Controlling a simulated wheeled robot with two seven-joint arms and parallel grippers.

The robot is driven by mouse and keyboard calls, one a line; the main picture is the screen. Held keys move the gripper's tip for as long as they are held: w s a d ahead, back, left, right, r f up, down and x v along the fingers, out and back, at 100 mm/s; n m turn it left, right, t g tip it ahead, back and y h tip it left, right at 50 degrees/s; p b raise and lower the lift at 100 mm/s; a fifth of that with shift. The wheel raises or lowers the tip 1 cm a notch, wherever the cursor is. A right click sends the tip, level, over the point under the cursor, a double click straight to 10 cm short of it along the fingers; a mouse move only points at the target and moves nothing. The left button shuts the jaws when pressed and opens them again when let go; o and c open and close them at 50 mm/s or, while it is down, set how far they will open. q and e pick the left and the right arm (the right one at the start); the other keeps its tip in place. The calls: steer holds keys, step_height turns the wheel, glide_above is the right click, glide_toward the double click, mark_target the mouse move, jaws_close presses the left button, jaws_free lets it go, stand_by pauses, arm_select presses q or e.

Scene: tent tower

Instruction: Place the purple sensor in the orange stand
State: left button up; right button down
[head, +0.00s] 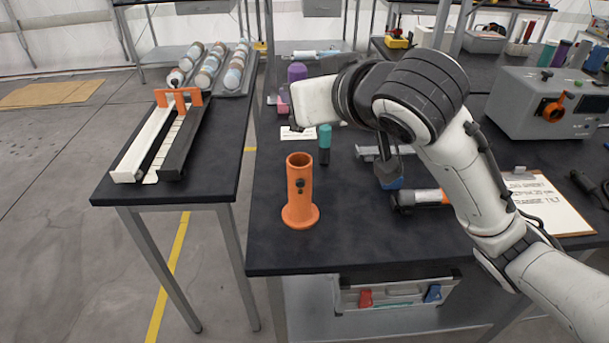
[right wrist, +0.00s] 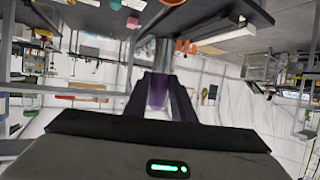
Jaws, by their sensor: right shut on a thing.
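The orange stand (head: 299,190) is an upright open tube on a round foot, near the front left of the dark table. Nothing shows inside it. My right gripper (right wrist: 158,88) is shut on the purple sensor (right wrist: 157,96), which sits between its two dark fingers in the right wrist view. In the head view the white hand is behind and above the stand, apart from it, and its fingers are hidden. A purple cylinder (head: 297,72) shows just beyond the hand; I cannot tell for certain that it is the held sensor. My left gripper is not in view.
A teal-topped dark cylinder (head: 325,143) stands close behind the stand. An orange-and-grey tool (head: 420,198) and a clipboard (head: 545,203) lie to the right. A grey box (head: 548,105) is at the back right. The table around the stand's front is clear.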

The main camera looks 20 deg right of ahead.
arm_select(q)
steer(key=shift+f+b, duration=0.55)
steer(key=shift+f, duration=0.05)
arm_select(e)
step_height(320, 180, down, 9)
steer(key=shift+f, duration=0.1)
steer(key=shift+f, duration=0.65)
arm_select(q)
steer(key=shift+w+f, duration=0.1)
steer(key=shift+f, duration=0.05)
arm_select(e)
steer(key=c, duration=1.5)
jaws_free()
